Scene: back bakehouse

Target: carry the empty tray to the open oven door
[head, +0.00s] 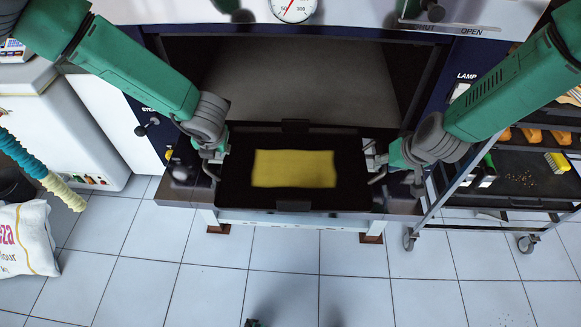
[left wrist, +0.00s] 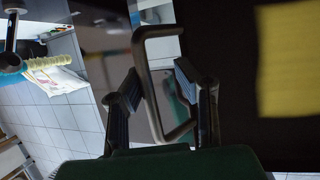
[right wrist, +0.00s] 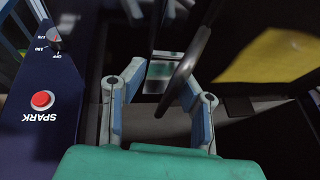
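A black tray (head: 290,200) with a yellow rectangle on its floor lies level in front of the open oven mouth (head: 300,75). A dark ledge (head: 176,193) shows below it; I cannot tell whether the tray touches it. My left gripper (head: 214,170) is at the tray's left side. In the left wrist view its fingers stand apart, with the loop handle (left wrist: 147,85) between them. My right gripper (head: 378,168) is at the right side. In the right wrist view its fingers are apart around the dark right handle (right wrist: 187,70). The yellow patch (right wrist: 268,57) lies beyond.
A wheeled rack (head: 500,190) with loaves and small boxes stands at the right. A flour sack (head: 25,240) and a white machine (head: 60,120) are at the left. The oven gauge (head: 293,8) is above the mouth. The tiled floor (head: 290,270) in front is mostly clear.

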